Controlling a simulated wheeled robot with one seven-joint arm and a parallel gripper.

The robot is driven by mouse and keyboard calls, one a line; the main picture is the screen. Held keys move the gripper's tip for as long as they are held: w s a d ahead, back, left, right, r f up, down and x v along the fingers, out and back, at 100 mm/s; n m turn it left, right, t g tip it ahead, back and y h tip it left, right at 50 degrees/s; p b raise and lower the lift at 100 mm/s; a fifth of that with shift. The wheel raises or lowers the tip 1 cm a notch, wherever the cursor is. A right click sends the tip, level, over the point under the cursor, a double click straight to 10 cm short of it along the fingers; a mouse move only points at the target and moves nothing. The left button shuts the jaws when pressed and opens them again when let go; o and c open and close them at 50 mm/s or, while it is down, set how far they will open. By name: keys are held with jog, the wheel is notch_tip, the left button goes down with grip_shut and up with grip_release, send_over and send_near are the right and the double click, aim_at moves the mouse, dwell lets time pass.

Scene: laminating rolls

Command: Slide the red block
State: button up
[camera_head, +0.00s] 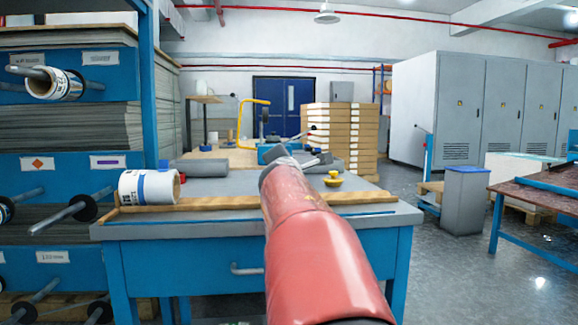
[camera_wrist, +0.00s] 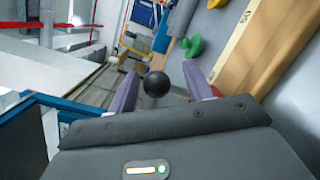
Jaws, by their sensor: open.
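My gripper (camera_head: 298,158) is over the workbench in the head view, mostly hidden behind my red arm. In the wrist view my gripper (camera_wrist: 163,80) is open, its two purple fingers apart. A green piece (camera_wrist: 192,45) lies beyond the right finger.
The blue workbench (camera_head: 180,228) has a wooden strip (camera_head: 225,202) along its front. A white roll (camera_head: 150,187) lies at its left and a yellow knob-like piece (camera_head: 332,180) right of my gripper. A shelf rack (camera_head: 65,165) with protruding rods stands left.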

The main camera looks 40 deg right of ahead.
jog(key=v, duration=0.7)
jog(key=shift+s+a, duration=0.1)
jog(key=shift+a, duration=0.05)
